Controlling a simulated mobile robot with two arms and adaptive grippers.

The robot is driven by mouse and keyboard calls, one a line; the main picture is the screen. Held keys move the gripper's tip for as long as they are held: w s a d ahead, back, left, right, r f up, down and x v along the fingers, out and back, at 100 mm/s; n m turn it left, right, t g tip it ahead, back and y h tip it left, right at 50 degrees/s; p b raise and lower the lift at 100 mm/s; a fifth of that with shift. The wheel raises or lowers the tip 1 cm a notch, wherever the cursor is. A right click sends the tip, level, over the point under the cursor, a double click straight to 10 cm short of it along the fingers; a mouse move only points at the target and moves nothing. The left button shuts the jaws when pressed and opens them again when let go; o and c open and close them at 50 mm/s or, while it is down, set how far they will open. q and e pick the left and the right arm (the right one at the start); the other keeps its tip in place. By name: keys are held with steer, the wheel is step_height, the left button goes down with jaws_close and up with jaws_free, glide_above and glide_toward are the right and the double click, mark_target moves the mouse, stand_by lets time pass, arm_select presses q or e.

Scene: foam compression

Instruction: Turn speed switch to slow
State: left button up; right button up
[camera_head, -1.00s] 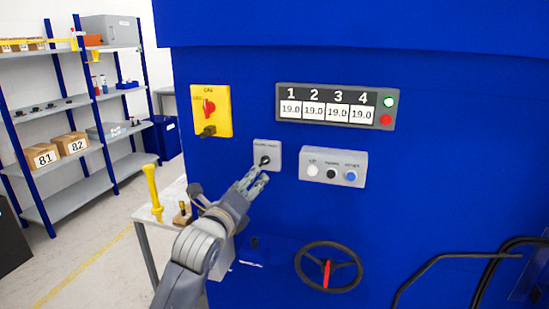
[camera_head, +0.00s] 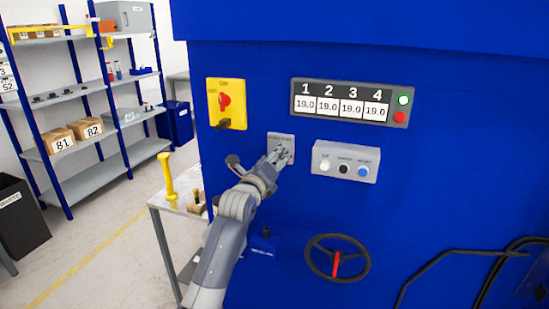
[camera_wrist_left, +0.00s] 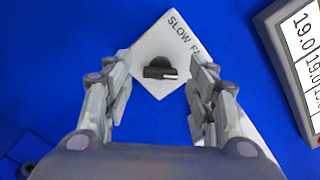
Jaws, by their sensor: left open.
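The speed switch is a small black knob (camera_wrist_left: 160,68) on a light grey plate (camera_wrist_left: 152,36) lettered "SLOW" and "FA…", the rest being cut off behind a finger. In the head view the plate (camera_head: 288,139) sits on the blue machine front, and my gripper covers the knob. My left gripper (camera_head: 278,155) reaches the plate from the lower left. In the wrist view its two fingers (camera_wrist_left: 160,88) are open, one on each side of the knob, with visible gaps. I cannot tell how far the fingertips are from the plate. My right gripper is not in view.
A grey button box (camera_head: 346,161) juts out just right of the plate. A display (camera_head: 350,102) is above it, a yellow red-knobbed switch (camera_head: 226,104) upper left, and a handwheel (camera_head: 337,258) below. A small table (camera_head: 186,200) stands left of my arm.

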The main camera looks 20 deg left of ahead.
arm_select(q)
steer(key=c, duration=1)
steer(key=shift+c, duration=0.2)
steer(key=shift+n, duration=0.4)
steer(key=n+p, duration=0.3)
steer(key=n, duration=1.4)
steer(key=shift+p, duration=0.4)
